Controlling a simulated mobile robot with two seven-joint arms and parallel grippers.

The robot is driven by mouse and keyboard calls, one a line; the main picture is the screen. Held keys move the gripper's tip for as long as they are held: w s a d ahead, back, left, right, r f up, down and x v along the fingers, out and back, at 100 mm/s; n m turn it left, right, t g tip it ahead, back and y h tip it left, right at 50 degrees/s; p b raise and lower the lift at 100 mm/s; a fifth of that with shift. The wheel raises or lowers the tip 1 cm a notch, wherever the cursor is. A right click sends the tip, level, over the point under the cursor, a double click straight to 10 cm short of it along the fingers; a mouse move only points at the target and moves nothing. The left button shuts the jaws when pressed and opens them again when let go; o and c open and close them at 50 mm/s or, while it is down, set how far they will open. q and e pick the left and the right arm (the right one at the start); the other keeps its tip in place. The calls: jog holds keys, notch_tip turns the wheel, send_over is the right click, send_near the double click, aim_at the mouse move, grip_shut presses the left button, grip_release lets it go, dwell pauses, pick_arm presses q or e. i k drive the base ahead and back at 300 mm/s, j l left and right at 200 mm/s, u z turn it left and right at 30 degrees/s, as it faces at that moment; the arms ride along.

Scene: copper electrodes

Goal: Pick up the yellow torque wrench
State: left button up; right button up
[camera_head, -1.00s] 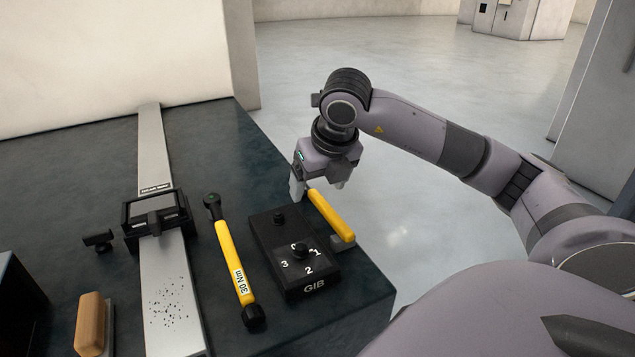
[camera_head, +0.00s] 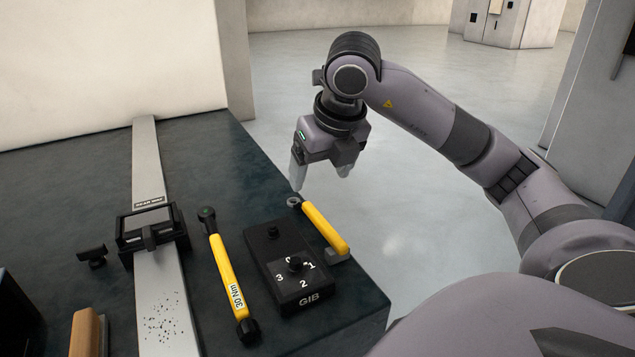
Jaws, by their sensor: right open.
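The yellow torque wrench (camera_head: 225,272) lies on the dark table, with a black ratchet head at its far end, a black knob at its near end and a "30 Nm" label on its handle. My right gripper (camera_head: 320,180) is open and empty. It points down beyond the table's right edge region, to the right of the torque wrench and apart from it. A second yellow-handled tool (camera_head: 324,227) with a ring end lies below the gripper at the table's right edge. My left gripper is not in view.
A black box (camera_head: 293,268) marked GIB with knobs and numbers stands between the two yellow tools. A metal rail (camera_head: 150,185) with a black-framed device (camera_head: 152,230) runs along the left. A wooden-handled item (camera_head: 86,332) and a small black part (camera_head: 92,256) lie left of the rail.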

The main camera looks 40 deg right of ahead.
aim_at(206, 216)
jog(key=k, duration=1)
